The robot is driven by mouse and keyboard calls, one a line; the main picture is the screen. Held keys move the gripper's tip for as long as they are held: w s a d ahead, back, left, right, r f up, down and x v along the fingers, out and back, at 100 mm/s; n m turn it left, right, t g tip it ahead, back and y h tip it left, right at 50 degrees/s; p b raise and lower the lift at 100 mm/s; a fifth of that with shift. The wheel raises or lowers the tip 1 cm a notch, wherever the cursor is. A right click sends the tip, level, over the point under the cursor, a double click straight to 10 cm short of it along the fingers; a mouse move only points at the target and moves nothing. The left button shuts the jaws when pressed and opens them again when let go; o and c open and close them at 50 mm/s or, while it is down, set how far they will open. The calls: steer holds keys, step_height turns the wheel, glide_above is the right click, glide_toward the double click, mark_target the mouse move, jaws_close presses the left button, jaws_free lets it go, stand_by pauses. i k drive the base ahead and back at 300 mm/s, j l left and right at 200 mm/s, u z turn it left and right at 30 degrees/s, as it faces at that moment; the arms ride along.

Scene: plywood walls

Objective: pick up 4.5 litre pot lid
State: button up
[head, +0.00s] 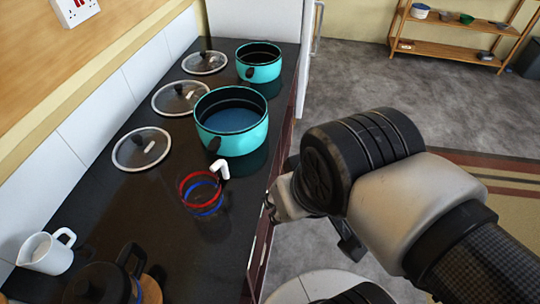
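Three clear glass lids with pale rims lie flat along the wall side of the dark counter in the head view. One is the near lid (127,158), one the middle lid (163,104) beside the large pot, and one the far lid (197,68). No label shows which one is the 4.5 litre pot lid; the near and middle lids look larger than the far one. My arm reaches in from the lower right, beside the counter's right edge, apart from all three lids. My gripper's fingers are not clearly visible behind the wrist, so their opening cannot be told.
A large turquoise pot (232,139) and a smaller turquoise pot (259,72) stand right of the lids. A clear item with red and blue rings (204,207), a white jug (46,254) and a black-lidded vessel (98,284) stand nearer. Open floor lies right; shelves (461,23) stand beyond.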

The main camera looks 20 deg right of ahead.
mark_target(177, 99)
steer(key=l+u, duration=0.15)
steer(key=u, duration=0.5)
steer(key=l+u, duration=0.1)
steer(key=l, duration=0.35)
steer(key=k+l+u, duration=0.15)
steer(key=l, duration=0.25)
steer(key=l+u, duration=0.1)
steer(key=l, duration=0.35)
steer(key=k+l+u, duration=0.15)
steer(key=l, duration=0.25)
steer(key=k+l+u, duration=0.1)
steer(key=l, duration=0.3)
steer(key=k+l+u, duration=0.15)
steer(key=l, duration=0.2)
steer(key=i+l, duration=0.2)
steer(key=i, duration=0.2)
steer(key=i+l, duration=0.25)
steer(key=i, duration=0.2)
